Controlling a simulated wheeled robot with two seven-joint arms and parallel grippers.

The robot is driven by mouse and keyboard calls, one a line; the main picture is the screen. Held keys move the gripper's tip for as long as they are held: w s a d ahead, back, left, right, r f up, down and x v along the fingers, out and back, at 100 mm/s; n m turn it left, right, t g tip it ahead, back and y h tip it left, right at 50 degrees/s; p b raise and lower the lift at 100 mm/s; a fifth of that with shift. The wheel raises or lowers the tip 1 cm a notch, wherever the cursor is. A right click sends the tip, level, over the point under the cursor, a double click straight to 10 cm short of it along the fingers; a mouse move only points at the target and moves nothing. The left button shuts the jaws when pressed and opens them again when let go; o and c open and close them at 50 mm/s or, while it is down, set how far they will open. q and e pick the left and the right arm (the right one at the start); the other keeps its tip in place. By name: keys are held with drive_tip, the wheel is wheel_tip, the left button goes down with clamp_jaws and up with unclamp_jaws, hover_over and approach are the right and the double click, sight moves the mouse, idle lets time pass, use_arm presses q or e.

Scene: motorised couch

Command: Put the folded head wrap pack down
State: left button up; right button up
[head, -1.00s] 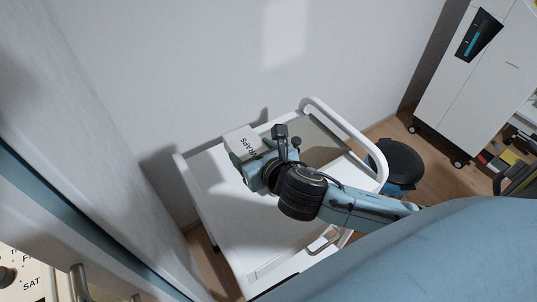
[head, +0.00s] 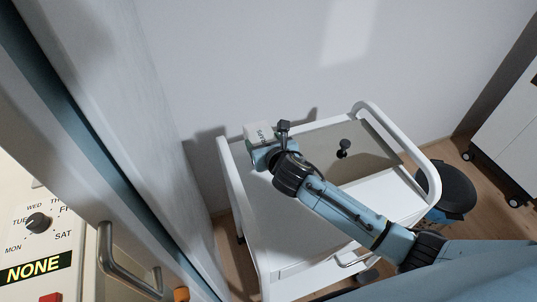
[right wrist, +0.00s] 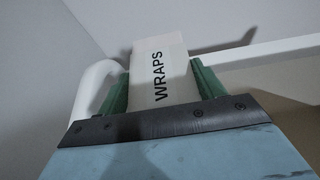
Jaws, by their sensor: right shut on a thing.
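The folded head wrap pack (head: 257,131) is a pale block with dark lettering. In the right wrist view the pack (right wrist: 160,72) reads "WRAPS" and sits between two green fingers. My right gripper (head: 262,146) is shut on it, over the back left corner of the white trolley (head: 290,235). I cannot tell whether the pack touches the trolley top. My left gripper is not in view.
A small dark knob-like object (head: 344,148) stands on the trolley's grey back area. White rails edge the trolley, and its front top is clear. A black stool (head: 445,190) stands to the right.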

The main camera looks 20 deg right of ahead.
wheel_tip(320, 180, down, 4)
drive_tip(key=shift+r+b, duration=0.1)
drive_tip(key=shift+b, duration=0.65)
drive_tip(key=shift+f, duration=0.2)
drive_tip(key=o, duration=1.1)
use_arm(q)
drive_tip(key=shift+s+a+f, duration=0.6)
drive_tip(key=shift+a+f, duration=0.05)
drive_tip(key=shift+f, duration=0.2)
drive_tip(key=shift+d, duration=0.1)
use_arm(e)
drive_tip(key=shift+r, duration=0.15)
drive_tip(key=p+v, duration=0.3)
drive_tip(key=v, duration=0.8)
drive_tip(key=shift+s, duration=0.2)
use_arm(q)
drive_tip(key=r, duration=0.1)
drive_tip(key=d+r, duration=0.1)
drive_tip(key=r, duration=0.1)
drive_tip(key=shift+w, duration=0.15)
use_arm(e)
drive_tip(key=shift+s+r, duration=0.1)
drive_tip(key=shift+s, duration=0.25)
